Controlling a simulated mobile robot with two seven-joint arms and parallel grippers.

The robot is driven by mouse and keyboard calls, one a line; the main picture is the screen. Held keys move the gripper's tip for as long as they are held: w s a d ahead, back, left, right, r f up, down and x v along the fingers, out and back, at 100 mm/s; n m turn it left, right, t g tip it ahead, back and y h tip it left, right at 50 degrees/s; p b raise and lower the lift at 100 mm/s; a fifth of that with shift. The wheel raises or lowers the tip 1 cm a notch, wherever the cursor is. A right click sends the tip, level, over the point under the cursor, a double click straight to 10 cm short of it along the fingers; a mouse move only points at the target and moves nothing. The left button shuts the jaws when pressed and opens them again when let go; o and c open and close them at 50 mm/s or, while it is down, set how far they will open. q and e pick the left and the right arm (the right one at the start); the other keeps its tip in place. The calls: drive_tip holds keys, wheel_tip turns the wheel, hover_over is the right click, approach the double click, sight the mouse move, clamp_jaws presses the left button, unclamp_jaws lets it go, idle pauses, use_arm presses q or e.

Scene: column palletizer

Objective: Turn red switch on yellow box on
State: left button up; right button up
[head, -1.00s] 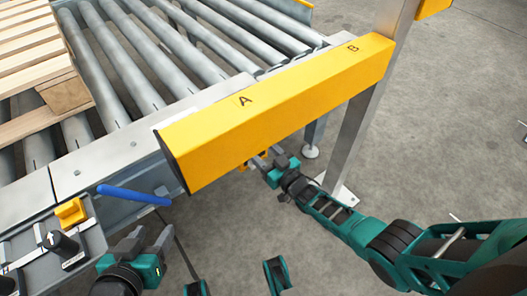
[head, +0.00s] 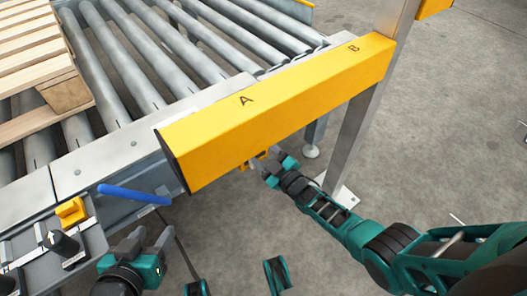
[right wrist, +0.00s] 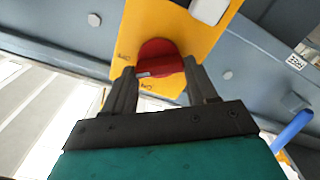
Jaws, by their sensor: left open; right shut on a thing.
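In the right wrist view a red rotary switch (right wrist: 160,57) sits on the face of a yellow box (right wrist: 185,35). My right gripper (right wrist: 158,72) has its two fingers on either side of the switch and is shut on it. In the head view this gripper (head: 256,167) reaches under the long yellow beam, where only a small part of the yellow box (head: 243,166) shows and the switch is hidden. My left gripper (head: 152,236) is open and empty at the lower left, apart from the box.
The yellow beam (head: 280,105) marked A and B hangs over my right gripper. A roller conveyor (head: 150,55) with a wooden pallet (head: 35,60) lies behind it. A blue bar (head: 133,194) and a panel with a black knob (head: 62,243) are left.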

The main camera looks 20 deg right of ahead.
drive_tip(key=shift+f+n, duration=0.15)
drive_tip(key=shift+n, duration=2.6)
drive_tip(key=shift+f+n, duration=0.1)
drive_tip(key=shift+n, duration=2.65)
drive_tip(key=o, duration=1.1)
drive_tip(key=shift+c, duration=0.2)
